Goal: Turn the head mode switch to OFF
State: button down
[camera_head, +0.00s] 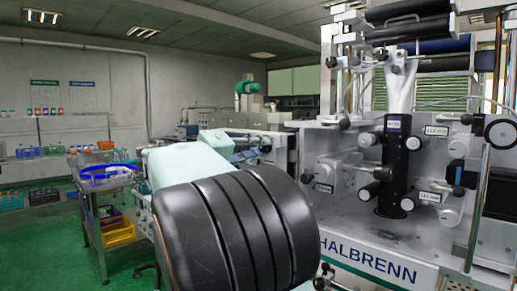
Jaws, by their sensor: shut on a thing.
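The sleeve applicator (340,212), a grey metal machine marked HALBRENN, fills the right side. I cannot make out a head mode switch or an OFF marking on it. A black upright column (395,165) with pale-ended knobs stands in its bay, among several small labels too blurred to read for sure. My arm, with a large black ribbed joint and pale links, crosses the centre foreground and hides the machine's lower left. I cannot pick out my gripper; the far end of my arm is lost behind its own links and the clutter by the machine's left side.
A metal cart (100,215) with a blue ring-shaped item (104,173) and yellow bins (118,238) stands at left. Shelves with bottles line the left wall. Green floor (45,260) is clear at lower left. Black rollers (410,32) sit above the machine.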

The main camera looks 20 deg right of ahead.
jog(key=c, duration=1.8)
grip_release()
jog(key=shift+o, duration=0.2)
jog(key=v, duration=1.2)
jog(key=shift+d+r, duration=0.1)
